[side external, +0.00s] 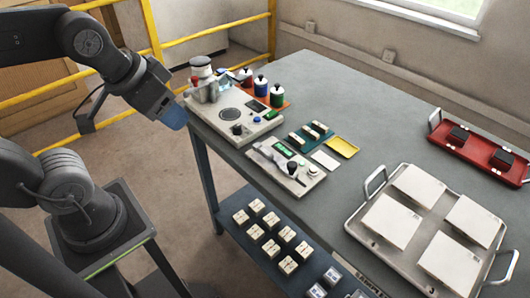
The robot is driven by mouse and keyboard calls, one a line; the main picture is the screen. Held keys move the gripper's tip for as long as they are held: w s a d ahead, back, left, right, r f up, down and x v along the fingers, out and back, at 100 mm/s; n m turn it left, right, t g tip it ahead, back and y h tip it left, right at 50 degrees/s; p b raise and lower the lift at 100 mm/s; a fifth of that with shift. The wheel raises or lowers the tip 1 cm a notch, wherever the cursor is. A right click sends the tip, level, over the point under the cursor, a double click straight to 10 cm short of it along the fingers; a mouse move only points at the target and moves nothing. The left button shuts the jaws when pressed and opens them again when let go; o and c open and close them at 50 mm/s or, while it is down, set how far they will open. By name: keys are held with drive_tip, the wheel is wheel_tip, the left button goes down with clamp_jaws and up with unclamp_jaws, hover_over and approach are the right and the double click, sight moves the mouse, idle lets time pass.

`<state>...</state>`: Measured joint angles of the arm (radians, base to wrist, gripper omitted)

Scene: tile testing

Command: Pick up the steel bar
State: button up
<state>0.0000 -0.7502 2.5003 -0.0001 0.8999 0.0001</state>
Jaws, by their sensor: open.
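I cannot pick out a steel bar for certain. A narrow silver piece (268,154) lies on the small grey device with a green display (285,169), but I cannot tell what it is.
A larger grey tester (233,119) stands at the table's left corner, beside coloured bottles (261,86). A tray (372,246) holds several white tiles; a red tray (476,151) lies behind it. The table's back middle is clear. Small blocks (272,248) stand on the lower shelf.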

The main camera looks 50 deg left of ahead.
drive_tip(key=shift+c, duration=0.4)
idle(0.3)
drive_tip(key=m+g, duration=0.6)
drive_tip(key=m, duration=1.2)
hover_over(265, 151)
wheel_tip(265, 151, down, 9)
drive_tip(key=f, duration=0.7)
drive_tip(key=shift+s+d+f, duration=0.15)
drive_tip(key=shift+d+f, duration=0.1)
drive_tip(key=shift+f, duration=0.15)
drive_tip(key=shift+a+f, duration=0.15)
drive_tip(key=shift+f, duration=1.2)
drive_tip(key=shift+a+f, duration=0.15)
drive_tip(key=shift+f, duration=1.2)
